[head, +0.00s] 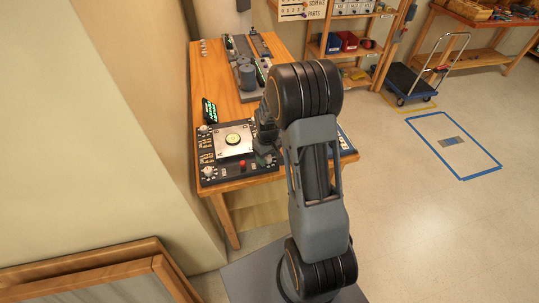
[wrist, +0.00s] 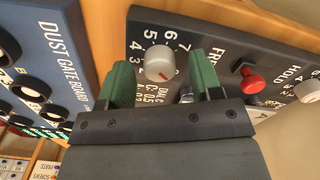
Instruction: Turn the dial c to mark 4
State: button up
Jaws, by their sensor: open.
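The dial c (wrist: 159,62) is a round pale knob on a dark panel in the wrist view. A short red mark shows on its lower right face. My gripper (wrist: 160,60) has two green fingers, open, one on each side of the knob with visible gaps. In the head view my arm covers most of that area, and I cannot make out the dial there.
A red button (wrist: 252,84) stands right of the dial, with another pale knob (wrist: 307,91) beyond it. The "DUST GATE BOARD" panel (wrist: 50,60) lies at the left.

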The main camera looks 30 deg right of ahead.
jog(key=shift+f, duration=0.25)
jog(key=c, duration=0.9)
